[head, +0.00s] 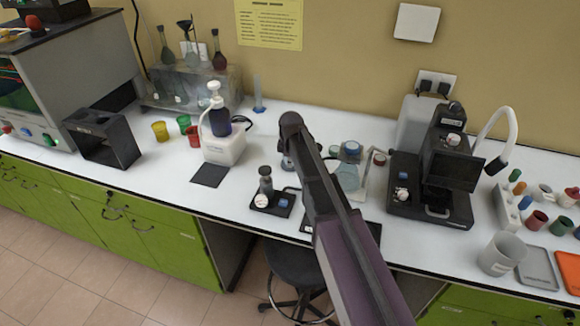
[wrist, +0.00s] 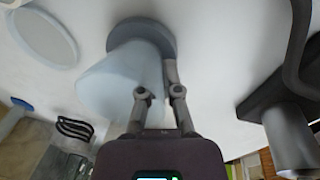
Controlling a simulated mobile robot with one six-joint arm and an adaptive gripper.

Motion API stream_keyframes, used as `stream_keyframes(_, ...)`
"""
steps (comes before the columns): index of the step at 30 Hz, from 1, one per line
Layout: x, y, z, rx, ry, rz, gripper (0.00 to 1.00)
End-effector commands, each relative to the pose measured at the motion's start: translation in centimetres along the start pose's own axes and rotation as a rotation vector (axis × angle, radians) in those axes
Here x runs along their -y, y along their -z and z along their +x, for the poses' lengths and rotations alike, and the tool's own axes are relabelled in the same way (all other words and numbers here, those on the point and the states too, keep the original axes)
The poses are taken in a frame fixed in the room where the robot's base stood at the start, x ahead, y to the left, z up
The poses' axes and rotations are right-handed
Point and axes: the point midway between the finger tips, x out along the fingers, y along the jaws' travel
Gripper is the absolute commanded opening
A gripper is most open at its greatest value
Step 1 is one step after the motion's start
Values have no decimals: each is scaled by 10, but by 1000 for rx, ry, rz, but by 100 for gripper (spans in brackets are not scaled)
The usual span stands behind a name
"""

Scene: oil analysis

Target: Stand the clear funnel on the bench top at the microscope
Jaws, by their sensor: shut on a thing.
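The clear funnel (wrist: 112,82) is a pale blue, see-through cone in the wrist view, lying tilted across the picture. My gripper (wrist: 168,72) is shut on it at its right side. A grey-blue disc (wrist: 142,32) shows at its upper end; I cannot tell whether it is the funnel's own part or a thing behind. White bench top shows behind it, and I cannot tell whether they touch. In the head view my arm hides the gripper. A black instrument with a screen, seemingly the microscope (head: 431,200), stands right of my arm.
A grey beaker (head: 502,253) is at the right. Some bench is clear around the pump.

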Motion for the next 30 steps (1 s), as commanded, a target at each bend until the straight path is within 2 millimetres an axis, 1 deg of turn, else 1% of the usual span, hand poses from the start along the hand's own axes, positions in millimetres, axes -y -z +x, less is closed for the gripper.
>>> stream_keyframes(1,0,0,3,0,0,0,0)
stream_keyframes(11,0,0,2,0,0,0,0)
stream_keyframes(16,1,0,6,0,0,0,0)
stream_keyframes(18,1,0,5,0,0,0,24)
stream_keyframes(20,1,0,5,0,0,0,41)
stream_keyframes(21,1,0,5,0,0,0,43)
stream_keyframes(30,1,0,4,0,0,0,43)
